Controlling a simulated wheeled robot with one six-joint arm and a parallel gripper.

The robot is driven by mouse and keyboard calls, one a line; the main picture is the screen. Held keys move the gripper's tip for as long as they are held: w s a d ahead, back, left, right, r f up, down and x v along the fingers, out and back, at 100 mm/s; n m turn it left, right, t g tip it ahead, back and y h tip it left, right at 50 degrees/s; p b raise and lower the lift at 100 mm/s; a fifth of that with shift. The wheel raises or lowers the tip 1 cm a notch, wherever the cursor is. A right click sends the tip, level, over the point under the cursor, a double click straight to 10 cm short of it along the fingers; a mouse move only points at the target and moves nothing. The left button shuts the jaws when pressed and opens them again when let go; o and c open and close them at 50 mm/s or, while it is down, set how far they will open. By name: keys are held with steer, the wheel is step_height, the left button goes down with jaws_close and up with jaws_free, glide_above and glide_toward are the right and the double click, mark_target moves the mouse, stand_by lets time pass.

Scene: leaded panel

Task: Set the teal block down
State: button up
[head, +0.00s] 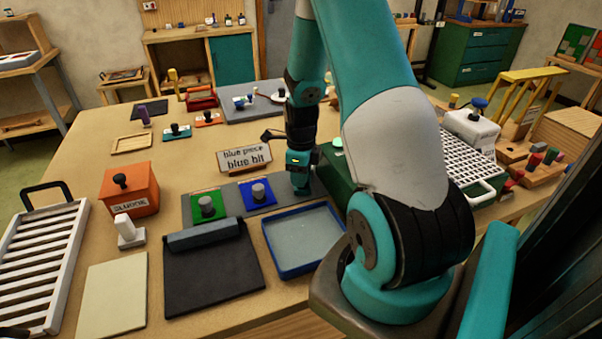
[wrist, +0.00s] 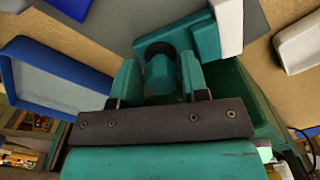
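In the wrist view the teal block (wrist: 185,35) lies just past my fingertips. Its rounded teal knob (wrist: 160,74) sits between my two fingers, and a pale strip (wrist: 229,25) runs along one side. My gripper (head: 298,166) is shut on the knob, low at the right end of the grey strip (head: 231,211). In the head view the block is mostly hidden by my gripper. I cannot tell whether its underside touches the strip.
A sign (head: 245,156) reading "blue piece, blue bit" stands behind. A blue-rimmed tray (head: 289,271) is in front, a green case (head: 345,178) to the right.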

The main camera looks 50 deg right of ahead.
steer(key=shift+o, duration=1.2)
steer(key=shift+r, duration=0.1)
step_height(320, 180, up, 12)
steer(key=b, duration=0.2)
steer(key=a+r+n+t+y, duration=0.1)
steer(key=a+r+n, duration=0.2)
steer(key=a+n, duration=0.65)
steer(key=a+r+n+y, duration=0.1)
steer(key=a+r+n, duration=0.2)
steer(key=a+n, duration=0.65)
steer(key=s+a+r+n+y, duration=0.1)
steer(key=s+a+n, duration=0.6)
steer(key=n, duration=0.3)
steer(key=s+a+r+n+g+y, duration=0.1)
steer(key=s+a+r+n, duration=0.1)
steer(key=s+a+n, duration=0.4)
steer(key=a+n, duration=0.4)
steer(key=shift+s+r, duration=0.3)
steer(key=shift+s, duration=0.1)
steer(key=shift+a, duration=0.1)
